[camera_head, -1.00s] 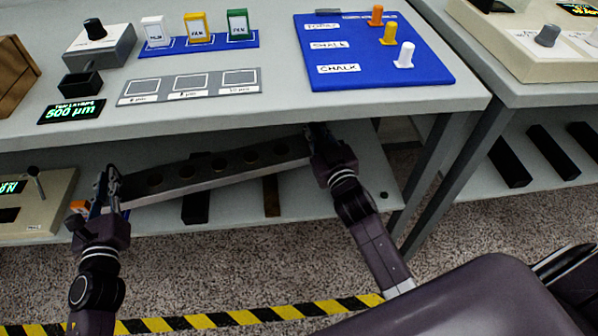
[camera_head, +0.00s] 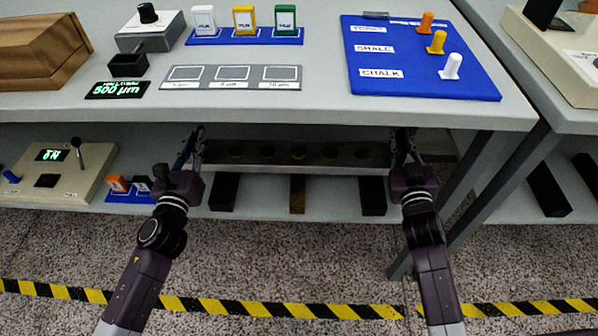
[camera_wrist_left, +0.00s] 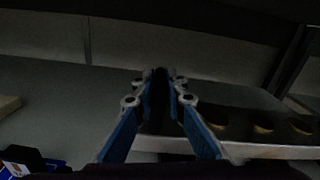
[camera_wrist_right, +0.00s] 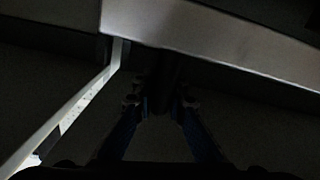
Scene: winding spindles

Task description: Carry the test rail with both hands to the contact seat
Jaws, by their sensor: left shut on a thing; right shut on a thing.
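The test rail (camera_head: 281,167) is a long grey metal bar with several round dark recesses along its top. It hangs level in the head view, under the tabletop's front edge and in front of or over the lower shelf. My left gripper (camera_head: 193,146) is shut on its left end. My right gripper (camera_head: 403,146) is shut on its right end. The left wrist view shows the rail (camera_wrist_left: 265,150) running right from the fingers. The right wrist view is too dark to make out the rail's end. I cannot tell which thing is the contact seat.
Two black blocks (camera_head: 224,191) (camera_head: 373,196) and a brown block (camera_head: 297,195) lie on the lower shelf (camera_head: 262,203) below the rail. A beige lever box (camera_head: 85,185) and a blue tray (camera_head: 130,197) are left. The tabletop (camera_head: 320,105) overhangs; a table leg (camera_head: 459,177) stands right.

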